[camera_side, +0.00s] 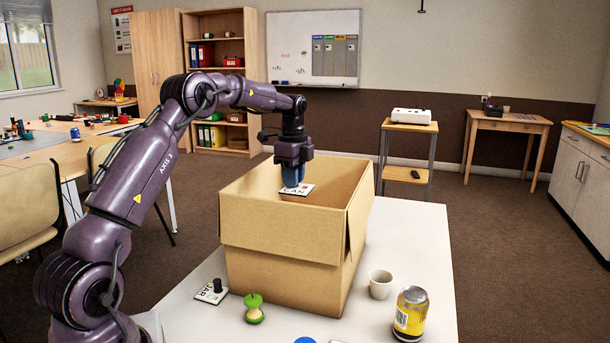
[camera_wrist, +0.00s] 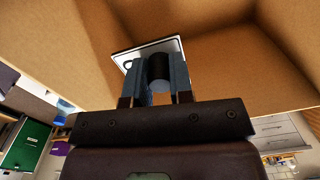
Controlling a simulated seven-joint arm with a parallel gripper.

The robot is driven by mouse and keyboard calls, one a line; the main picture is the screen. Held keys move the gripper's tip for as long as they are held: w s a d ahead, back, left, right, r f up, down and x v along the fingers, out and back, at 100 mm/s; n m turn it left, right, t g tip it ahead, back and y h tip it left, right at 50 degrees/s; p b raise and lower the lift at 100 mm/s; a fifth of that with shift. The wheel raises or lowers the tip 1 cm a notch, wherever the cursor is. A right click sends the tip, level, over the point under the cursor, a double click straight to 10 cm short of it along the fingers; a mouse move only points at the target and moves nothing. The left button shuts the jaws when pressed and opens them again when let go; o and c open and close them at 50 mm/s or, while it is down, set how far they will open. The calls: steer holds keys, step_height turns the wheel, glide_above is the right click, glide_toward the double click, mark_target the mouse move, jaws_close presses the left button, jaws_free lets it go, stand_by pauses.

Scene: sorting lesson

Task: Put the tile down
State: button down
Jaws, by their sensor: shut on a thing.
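My gripper (camera_side: 293,184) is shut on a white tile (camera_side: 299,190) lettered "CAN", inside the top of an open cardboard box (camera_side: 280,228) in the side view. The tile looks level with the box's rim or a little below it. In the wrist view, my gripper's fingers (camera_wrist: 159,75) close on a dark round knob (camera_wrist: 158,66) on the tile (camera_wrist: 137,54). The box's inner walls (camera_wrist: 215,25) surround it there. The side view hides the box floor, and I cannot tell whether the tile touches anything.
The box stands on a white table (camera_side: 405,235). Around it are a second lettered tile with a black knob (camera_side: 212,291), a green apple core (camera_side: 254,309), a paper cup (camera_side: 380,284) and a yellow can (camera_side: 410,313). A blue round thing (camera_side: 305,340) shows at the front edge.

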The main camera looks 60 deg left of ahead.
step_height(320, 180, down, 25)
stand_by(0.5)
steer(key=c, duration=1)
jaws_free()
steer(key=shift+f, duration=0.1)
step_height(320, 180, up, 12)
steer(key=shift+d, duration=0.1)
